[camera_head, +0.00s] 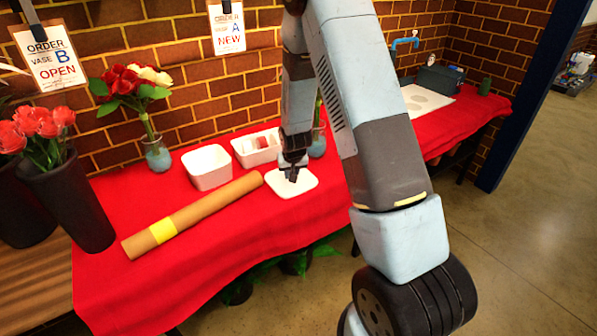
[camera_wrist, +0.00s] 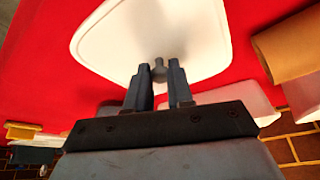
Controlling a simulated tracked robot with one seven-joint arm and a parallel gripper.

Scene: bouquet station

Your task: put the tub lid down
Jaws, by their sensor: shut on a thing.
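The tub lid (camera_head: 291,186) is a white square plate with rounded corners, near the front edge of the red table. It also shows in the wrist view (camera_wrist: 150,35), with a small grey knob (camera_wrist: 158,70) on it. My gripper (camera_head: 292,172) is above the lid, shut on its knob, with the two fingers (camera_wrist: 160,85) on either side. The lid looks level, at or just above the cloth; I cannot tell whether it touches. The open white tub (camera_head: 207,168) stands to the left, behind the paper roll.
A brown paper roll (camera_head: 195,213) with a yellow band lies just left of the lid. A white divided tray (camera_head: 257,147) stands behind the lid. Glass vases (camera_head: 157,155) (camera_head: 317,143) stand near the wall. Bare red cloth (camera_head: 240,235) lies in front of the roll.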

